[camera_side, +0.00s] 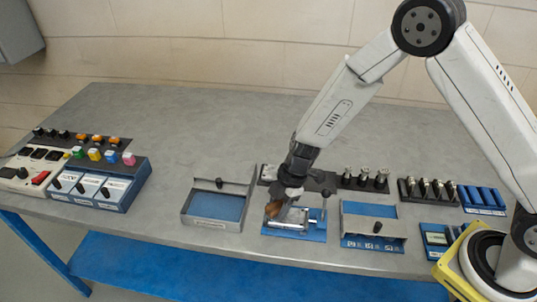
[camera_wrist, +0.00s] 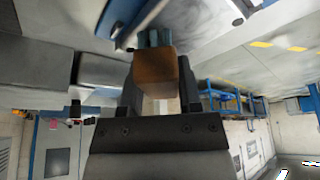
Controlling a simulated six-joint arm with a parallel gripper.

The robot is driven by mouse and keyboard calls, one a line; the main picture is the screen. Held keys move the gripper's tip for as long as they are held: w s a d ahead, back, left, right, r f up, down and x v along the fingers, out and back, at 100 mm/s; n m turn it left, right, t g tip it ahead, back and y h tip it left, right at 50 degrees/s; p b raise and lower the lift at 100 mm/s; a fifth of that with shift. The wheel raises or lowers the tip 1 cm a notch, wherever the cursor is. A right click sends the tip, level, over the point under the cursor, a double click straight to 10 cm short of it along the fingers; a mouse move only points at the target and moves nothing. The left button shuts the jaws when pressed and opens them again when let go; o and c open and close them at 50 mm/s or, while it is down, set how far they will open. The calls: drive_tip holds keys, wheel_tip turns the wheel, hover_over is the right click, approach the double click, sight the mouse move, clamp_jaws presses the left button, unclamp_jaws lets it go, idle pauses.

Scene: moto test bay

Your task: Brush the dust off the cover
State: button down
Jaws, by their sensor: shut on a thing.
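My gripper (camera_side: 284,196) is low over the front middle of the bench, at a small fixture (camera_side: 296,229) with a blue base and silvery metal parts. It is shut on a brush with a brown wooden body (camera_wrist: 154,68) and teal bristles (camera_wrist: 153,38). In the side view the brown brush (camera_side: 273,208) shows just below the jaws, tilted over the left part of the fixture. I cannot tell whether the bristles touch it. The cover cannot be made out for certain, being small and partly hidden by the gripper. No dust can be told apart.
A blue-floored tray (camera_side: 213,205) stands left of the fixture, and another open-fronted holder (camera_side: 372,224) stands right. Behind are a dark rack of knobs (camera_side: 362,180) and a second rack (camera_side: 428,191). Switch panels (camera_side: 75,168) fill the left end. The bench's back middle (camera_side: 215,125) is clear.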

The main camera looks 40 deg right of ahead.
drive_tip(key=shift+w+a+r, duration=0.1)
drive_tip(key=shift+w+a, duration=0.15)
drive_tip(key=shift+s+r, duration=0.1)
drive_tip(key=shift+r, duration=3.9)
drive_tip(key=shift+r, duration=0.1)
